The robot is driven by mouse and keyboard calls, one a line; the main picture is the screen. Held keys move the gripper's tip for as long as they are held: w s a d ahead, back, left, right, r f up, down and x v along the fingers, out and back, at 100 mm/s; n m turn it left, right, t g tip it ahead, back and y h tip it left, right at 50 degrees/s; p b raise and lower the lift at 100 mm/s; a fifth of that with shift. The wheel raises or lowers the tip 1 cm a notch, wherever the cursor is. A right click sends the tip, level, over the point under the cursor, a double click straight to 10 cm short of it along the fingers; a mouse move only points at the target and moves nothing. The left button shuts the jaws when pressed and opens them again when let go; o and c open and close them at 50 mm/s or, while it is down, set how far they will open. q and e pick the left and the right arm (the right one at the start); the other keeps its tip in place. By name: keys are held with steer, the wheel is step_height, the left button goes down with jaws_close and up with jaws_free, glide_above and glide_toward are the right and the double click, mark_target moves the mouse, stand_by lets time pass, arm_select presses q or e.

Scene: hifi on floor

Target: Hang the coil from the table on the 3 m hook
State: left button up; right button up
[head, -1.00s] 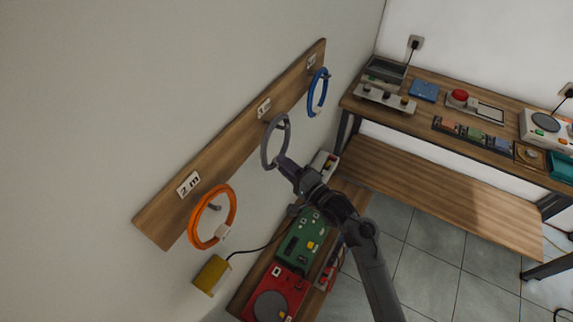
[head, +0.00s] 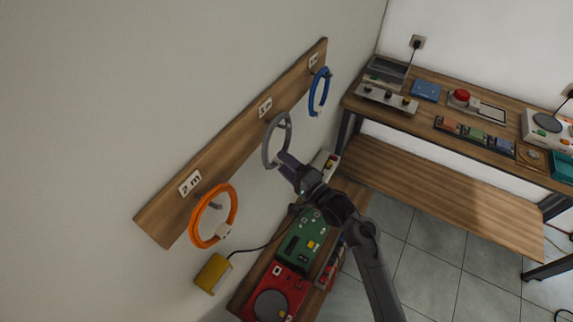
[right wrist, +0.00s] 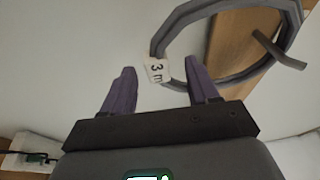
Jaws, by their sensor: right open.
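The label above this hook (head: 265,107) is too small to read surely. My right gripper (head: 286,164) is open at the coil's lower edge. In the right wrist view its two fingers (right wrist: 162,88) stand apart, with the tag just beyond them; whether one finger touches the ring I cannot tell. My left gripper is not in view.
An orange coil (head: 196,218) hangs at the "2 m" label (head: 190,183), and a blue coil (head: 312,98) hangs on the far hook. Below the wooden board (head: 152,219) is a low bench with a green circuit board (head: 300,245) and a red device (head: 258,283). A workbench (head: 425,105) stands behind.

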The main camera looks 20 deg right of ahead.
steer(key=shift+s, duration=0.1)
steer(key=r+v, duration=0.1)
steer(key=v, duration=0.9)
step_height(320, 180, down, 8)
steer(key=b, duration=0.2)
steer(key=shift+s+d+b, duration=0.15)
steer(key=shift+s+b, duration=0.1)
steer(key=shift+b, duration=0.05)
stand_by(0.9)
steer(key=shift+d, duration=0.1)
steer(key=s+d+p, duration=0.7)
steer(key=s, duration=0.2)
steer(key=shift+d, duration=0.4)
stand_by(1.3)
